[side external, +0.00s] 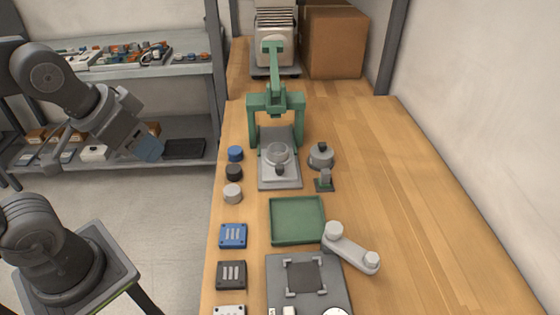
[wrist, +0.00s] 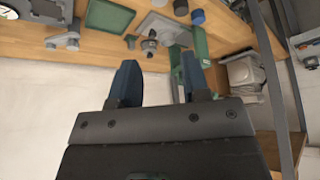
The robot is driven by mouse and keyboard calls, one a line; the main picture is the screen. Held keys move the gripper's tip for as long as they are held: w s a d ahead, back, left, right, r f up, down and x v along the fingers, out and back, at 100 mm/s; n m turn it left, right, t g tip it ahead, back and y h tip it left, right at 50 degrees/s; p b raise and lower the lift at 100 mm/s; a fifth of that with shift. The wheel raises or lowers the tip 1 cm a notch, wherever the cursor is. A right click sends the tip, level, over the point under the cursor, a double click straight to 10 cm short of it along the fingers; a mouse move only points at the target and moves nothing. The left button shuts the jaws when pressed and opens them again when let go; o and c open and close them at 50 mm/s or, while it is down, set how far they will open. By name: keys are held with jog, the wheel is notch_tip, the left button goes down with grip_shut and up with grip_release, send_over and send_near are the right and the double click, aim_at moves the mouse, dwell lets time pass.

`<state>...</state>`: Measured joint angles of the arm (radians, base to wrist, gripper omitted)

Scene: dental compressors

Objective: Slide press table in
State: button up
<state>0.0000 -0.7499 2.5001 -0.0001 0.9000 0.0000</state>
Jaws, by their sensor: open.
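The green press (side external: 277,99) stands on the wooden bench in the side view. Its grey press table (side external: 279,184) sticks out from under the frame towards the front, with a round cup (side external: 278,153) and a small dark knob (side external: 280,169) on it. My gripper (side external: 149,149) hangs in the air left of the bench, well apart from the press, with blue fingertips. In the wrist view my gripper (wrist: 158,80) is open and empty, its two fingers apart. The green press (wrist: 201,45) and grey press table (wrist: 160,30) show beyond the fingers.
Blue, black and grey round pieces (side external: 234,173) line the bench left of the press table. A green tray (side external: 298,220) lies in front. The bench's right side is clear.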

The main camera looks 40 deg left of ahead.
jog(key=shift+c, duration=0.4)
jog(key=shift+w, duration=0.15)
jog(key=shift+c, duration=0.9)
jog(key=shift+w+d+f, duration=0.1)
jog(key=shift+w, duration=0.25)
jog(key=shift+c, duration=0.7)
jog(key=w+d+f+m+y, duration=0.1)
jog(key=w, duration=0.2)
jog(key=w+d+f+m+g+y, duration=0.1)
jog(key=w+d+f+m, duration=0.1)
jog(key=w, duration=0.1)
jog(key=w+d+f+m+g+y, duration=0.1)
jog(key=w+y, duration=0.1)
jog(key=w, duration=0.1)
jog(key=shift+d+f, duration=0.3)
jog(key=shift+d, duration=0.05)
grip_shut()
jog(key=m+t+y, duration=0.3)
jog(key=m, duration=0.2)
send_near(280, 174)
jog(key=s+d+r, duration=0.2)
jog(key=s+d, duration=0.2)
jog(key=s, duration=0.1)
jog(key=x, duration=0.9)
jog(key=shift+w+f, duration=0.2)
jog(key=shift+w, duration=0.15)
jog(key=shift+w+a, duration=0.8)
jog(key=shift+w, duration=0.1)
jog(key=shift+w+a, duration=0.55)
jog(key=shift+w, duration=0.05)
